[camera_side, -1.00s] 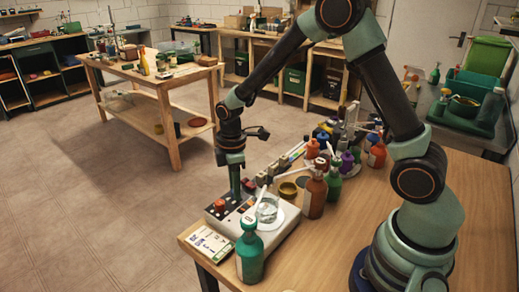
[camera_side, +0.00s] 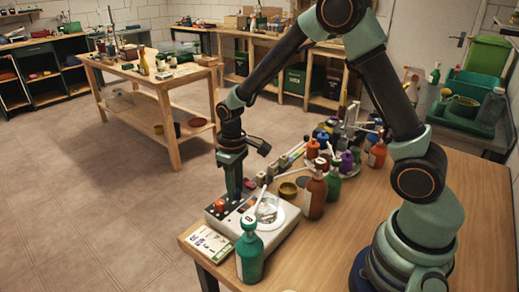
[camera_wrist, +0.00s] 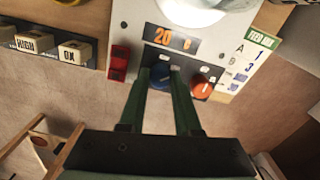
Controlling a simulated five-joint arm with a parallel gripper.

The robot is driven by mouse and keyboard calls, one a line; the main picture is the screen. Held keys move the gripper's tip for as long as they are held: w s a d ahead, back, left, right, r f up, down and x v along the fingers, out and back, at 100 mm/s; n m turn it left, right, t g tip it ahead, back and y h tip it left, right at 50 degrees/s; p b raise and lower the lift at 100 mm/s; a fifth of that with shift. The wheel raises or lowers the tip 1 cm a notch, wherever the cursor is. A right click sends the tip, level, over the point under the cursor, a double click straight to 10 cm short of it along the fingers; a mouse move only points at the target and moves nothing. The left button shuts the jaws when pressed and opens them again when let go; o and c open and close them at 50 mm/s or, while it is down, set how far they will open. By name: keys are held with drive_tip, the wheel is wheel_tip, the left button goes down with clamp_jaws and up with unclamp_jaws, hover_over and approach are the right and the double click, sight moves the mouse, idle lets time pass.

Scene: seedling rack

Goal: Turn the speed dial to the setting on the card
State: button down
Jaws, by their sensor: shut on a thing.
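A pale machine (camera_side: 278,235) stands at the table's front left corner. In the wrist view, its panel (camera_wrist: 140,20) carries a display (camera_wrist: 172,39) with orange digits, apparently "20" and "6". Below it are a blue dial (camera_wrist: 161,78) and an orange-red dial (camera_wrist: 202,87); their small labels are unreadable. My gripper (camera_wrist: 160,84) is shut on the blue dial, one finger on each side. In the side view my gripper (camera_side: 235,194) points down at the machine. The card (camera_side: 208,243) lies beside the machine; in the wrist view the card (camera_wrist: 250,55) shows "FEED MIX", "A 1", "B 3", partly cut off.
A green bottle (camera_side: 250,252) and an orange-brown bottle (camera_side: 314,195) stand close to the machine. A clear vessel (camera_side: 268,212) sits on it. A red switch (camera_wrist: 119,57) is left of the blue dial. Blocks marked "HIGH" (camera_wrist: 35,44) and "OK" (camera_wrist: 74,51) lie farther left.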

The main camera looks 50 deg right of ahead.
drive_tip(key=shift+m, duration=0.6)
drive_tip(key=c, duration=0.6)
unclamp_jaws()
wheel_tip(320, 180, up, 12)
drive_tip(key=shift+r, duration=0.2)
drive_tip(key=s+d+r+t, duration=0.1)
drive_tip(key=s+r+t, duration=0.1)
drive_tip(key=s, duration=0.4)
drive_tip(key=s+d+r+m+t, duration=0.1)
drive_tip(key=s+r+t, duration=0.2)
drive_tip(key=s+r, duration=0.2)
drive_tip(key=shift+s+d+r+t, duration=0.15)
drive_tip(key=shift+s+r+t, duration=0.15)
drive_tip(key=shift+s, duration=0.6)
